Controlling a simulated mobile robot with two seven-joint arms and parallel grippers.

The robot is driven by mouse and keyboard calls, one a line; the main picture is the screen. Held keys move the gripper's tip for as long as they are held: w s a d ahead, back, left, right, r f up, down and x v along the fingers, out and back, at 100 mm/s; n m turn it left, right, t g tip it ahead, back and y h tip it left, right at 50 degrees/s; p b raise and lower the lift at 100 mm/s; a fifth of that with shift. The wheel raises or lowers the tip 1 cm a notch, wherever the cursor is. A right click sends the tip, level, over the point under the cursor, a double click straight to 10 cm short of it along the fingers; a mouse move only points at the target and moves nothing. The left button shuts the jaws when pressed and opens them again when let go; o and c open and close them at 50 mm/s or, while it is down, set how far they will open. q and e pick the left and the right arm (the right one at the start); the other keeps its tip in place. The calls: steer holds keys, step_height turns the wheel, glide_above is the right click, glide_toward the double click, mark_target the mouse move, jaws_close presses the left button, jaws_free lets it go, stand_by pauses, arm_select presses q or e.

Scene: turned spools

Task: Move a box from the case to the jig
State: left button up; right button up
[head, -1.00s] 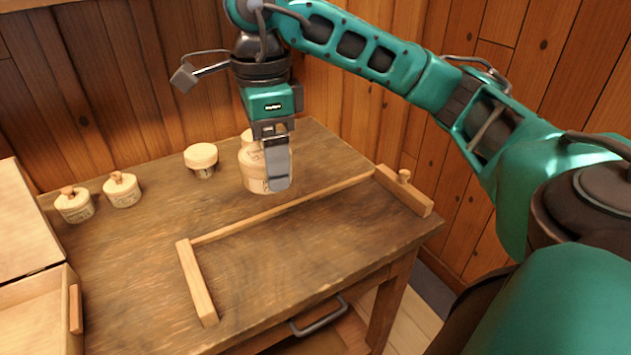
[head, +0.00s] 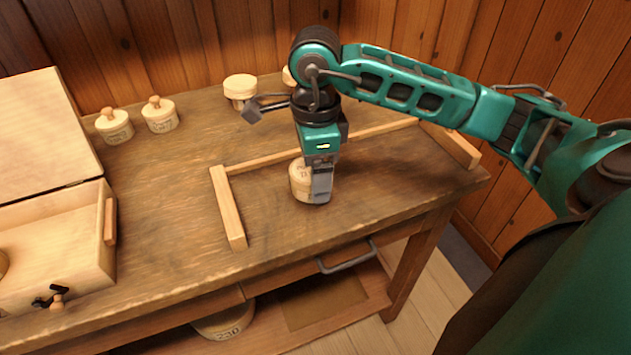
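The case (head: 107,192) is an open pale wooden box at the left, its lid raised behind it. A round piece (head: 3,262) shows inside, cut off by the picture's left edge. The jig (head: 229,208) is a wooden frame on the bench, with a left bar, a back rail and a right block. My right gripper (head: 318,182) points down inside the jig, near the left bar, with a round pale box (head: 300,178) in its grip. One finger covers the box's right side; the other is hidden. I cannot tell whether the box touches the bench. My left gripper is out of view.
Two lidded pots with knobs (head: 115,126) (head: 159,115) and a mushroom-shaped pot (head: 240,90) stand along the back of the bench (head: 165,215). Another round piece (head: 289,77) is partly behind my arm. A drawer handle (head: 346,258) sticks out in front. The jig's right part is clear.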

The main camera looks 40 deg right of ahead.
step_height(320, 180, down, 3)
steer(key=shift+r, duration=0.1)
steer(key=shift+f, duration=0.25)
steer(key=o, duration=0.6)
steer(key=shift+f+b, duration=0.1)
steer(key=shift+b, duration=0.2)
steer(key=o, duration=0.4)
steer(key=shift+c, duration=0.2)
steer(key=shift+r+p, duration=0.3)
steer(key=shift+r, duration=0.2)
step_height(320, 180, up, 12)
steer(key=shift+f+p, duration=0.25)
steer(key=shift+p, duration=0.2)
